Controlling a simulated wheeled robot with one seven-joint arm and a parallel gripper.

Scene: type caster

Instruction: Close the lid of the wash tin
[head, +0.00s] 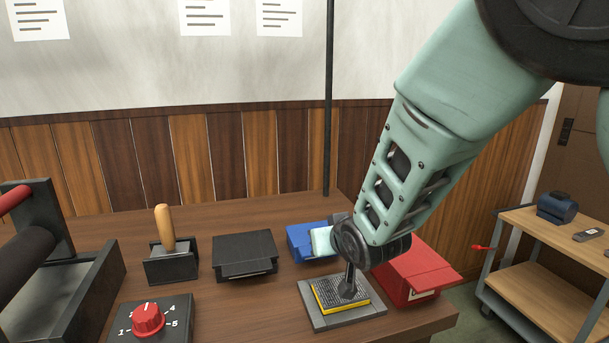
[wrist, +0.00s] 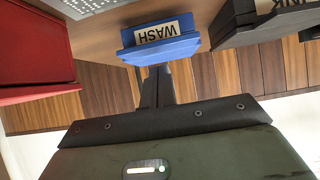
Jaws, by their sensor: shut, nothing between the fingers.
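The blue wash tin (head: 299,243) stands toward the back of the bench, between a black tin and a red tin. A pale blue piece (head: 321,241) shows at its right side, partly behind my arm; I cannot tell whether it is part of the tin. In the wrist view the wash tin (wrist: 178,50) appears upside down with its WASH label facing me. How far its lid stands open is unclear. My gripper (head: 348,293) is shut and empty, pointing down in front of the tin. Its dark fingers (wrist: 157,78) show just below the tin in the wrist view.
A red tin (head: 408,272) stands close on the right, and a black tin (head: 245,252) on the left. A yellow-edged gridded pad (head: 325,296) lies under my gripper. A stamp holder (head: 170,262), a red-knob dial box (head: 149,320) and a roller press (head: 60,275) occupy the left.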

